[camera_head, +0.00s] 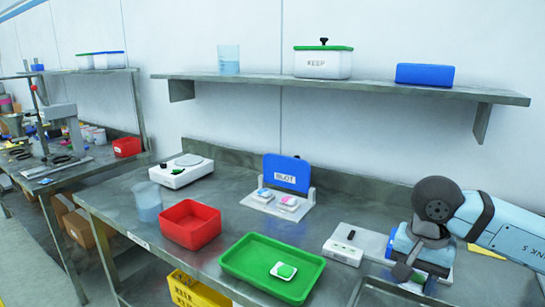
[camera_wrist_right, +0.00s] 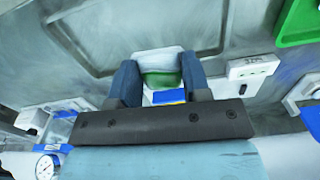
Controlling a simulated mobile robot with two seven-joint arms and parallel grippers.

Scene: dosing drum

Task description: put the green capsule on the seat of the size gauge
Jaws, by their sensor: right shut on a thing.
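My right gripper (camera_head: 408,265) is at the right front of the bench in the head view, to the right of a small white block (camera_head: 343,246). In the right wrist view, its two blue fingers (camera_wrist_right: 160,76) are closed on a green piece, taken as the green capsule (camera_wrist_right: 161,80). A pale whitish part shows just beyond the green; I cannot tell whether it belongs to the capsule. My left gripper is not in view.
A green tray (camera_head: 238,268) holds a white pad with a green top (camera_head: 284,270). A shelf (camera_head: 345,85) runs above the bench.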

